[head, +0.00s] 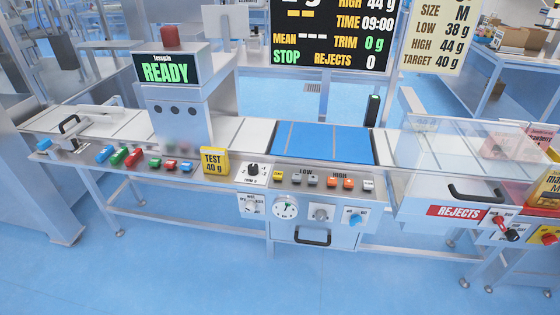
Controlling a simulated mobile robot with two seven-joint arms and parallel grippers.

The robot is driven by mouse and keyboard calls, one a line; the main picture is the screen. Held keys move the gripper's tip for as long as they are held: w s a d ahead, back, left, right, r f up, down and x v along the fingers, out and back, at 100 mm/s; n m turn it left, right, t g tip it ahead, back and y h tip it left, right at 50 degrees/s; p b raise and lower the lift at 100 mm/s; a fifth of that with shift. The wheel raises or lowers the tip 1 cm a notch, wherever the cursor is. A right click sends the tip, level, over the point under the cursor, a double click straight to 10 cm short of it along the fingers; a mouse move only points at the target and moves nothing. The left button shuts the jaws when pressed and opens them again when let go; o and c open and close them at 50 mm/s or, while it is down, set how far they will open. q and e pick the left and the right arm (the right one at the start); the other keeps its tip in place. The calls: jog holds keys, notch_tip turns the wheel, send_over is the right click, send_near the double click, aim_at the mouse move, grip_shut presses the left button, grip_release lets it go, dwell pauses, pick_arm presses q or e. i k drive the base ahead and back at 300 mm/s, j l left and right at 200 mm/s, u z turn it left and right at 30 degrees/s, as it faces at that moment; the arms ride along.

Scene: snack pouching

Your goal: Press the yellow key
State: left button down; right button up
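A small yellow key (278,175) sits at the left end of a row of keys on the front of the grey control panel (330,196). Grey keys (304,180), orange keys (347,183) and a pale key (368,185) continue the row to its right. The labels LOW and HIGH stand above the row. Neither of my grippers shows in the head view.
A yellow TEST 40 g block (214,161) stands left of the panel. A blue belt (322,143) lies behind it. Knobs and a dial (285,208) sit below the keys. A clear-covered REJECTS bin (428,190) is at right. The space before the panel is clear.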

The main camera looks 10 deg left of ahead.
aim_at(278, 175)
jog(key=i, duration=1.3)
